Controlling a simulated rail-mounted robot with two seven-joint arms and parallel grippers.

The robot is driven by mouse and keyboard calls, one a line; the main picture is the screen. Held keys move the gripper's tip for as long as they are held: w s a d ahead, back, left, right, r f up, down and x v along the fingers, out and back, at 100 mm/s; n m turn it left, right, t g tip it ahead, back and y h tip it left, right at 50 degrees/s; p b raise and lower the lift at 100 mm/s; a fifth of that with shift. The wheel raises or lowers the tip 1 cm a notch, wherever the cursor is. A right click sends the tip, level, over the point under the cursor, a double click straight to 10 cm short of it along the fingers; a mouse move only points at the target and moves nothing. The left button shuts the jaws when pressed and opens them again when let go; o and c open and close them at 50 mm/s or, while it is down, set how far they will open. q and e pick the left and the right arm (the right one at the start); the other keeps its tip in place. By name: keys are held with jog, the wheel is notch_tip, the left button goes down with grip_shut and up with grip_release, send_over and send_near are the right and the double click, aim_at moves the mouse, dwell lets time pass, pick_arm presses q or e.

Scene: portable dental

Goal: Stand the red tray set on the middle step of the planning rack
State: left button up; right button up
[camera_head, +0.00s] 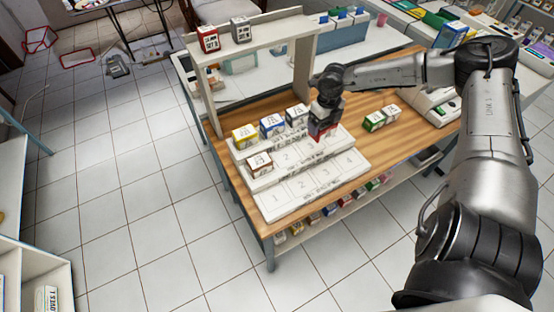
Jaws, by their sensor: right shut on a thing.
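My right gripper (326,102) reaches in from the right, pointing down, and is shut on the red tray set (322,128), a small dark box with a red lower edge. The box hangs over the right part of the stepped planning rack (318,183); whether it touches a step cannot be told. A brown-and-white box (259,163) stands at the left end of the middle step, and numbered places show bare to its right. Yellow (244,135), blue (271,125) and grey (297,115) boxes stand on the back step. The front step is empty. My left gripper is out of view.
The rack is on a wooden-topped bench (237,193). A raised white shelf (265,37) behind it holds a red box (208,38) and a grey box (241,28). Several boxes lie on the shelf below the bench.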

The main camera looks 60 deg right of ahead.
jog(key=shift+w+a+f, duration=0.1)
jog(key=shift+w+a, duration=0.15)
jog(key=shift+a, duration=0.05)
jog(key=shift+d+f+m, duration=0.1)
jog(key=shift+m, duration=0.3)
jog(key=shift+w+f+b, duration=0.35)
jog(key=shift+f+b, duration=0.05)
jog(key=shift+b, duration=0.05)
jog(key=w+a+f, duration=0.3)
jog(key=w+a, duration=0.1)
jog(key=w, duration=0.1)
jog(key=w+a+f, duration=0.2)
jog(key=a, duration=0.1)
jog(key=shift+w+f, duration=0.3)
jog(key=shift+f, duration=0.05)
jog(key=shift+a+f, duration=0.1)
jog(key=shift+f, duration=1.95)
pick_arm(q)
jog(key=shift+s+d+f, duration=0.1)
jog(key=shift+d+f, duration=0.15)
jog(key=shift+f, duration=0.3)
pick_arm(e)
jog(key=shift+f, duration=0.2)
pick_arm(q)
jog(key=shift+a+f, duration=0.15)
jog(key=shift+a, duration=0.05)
pick_arm(e)
jog(key=o, duration=0.8)
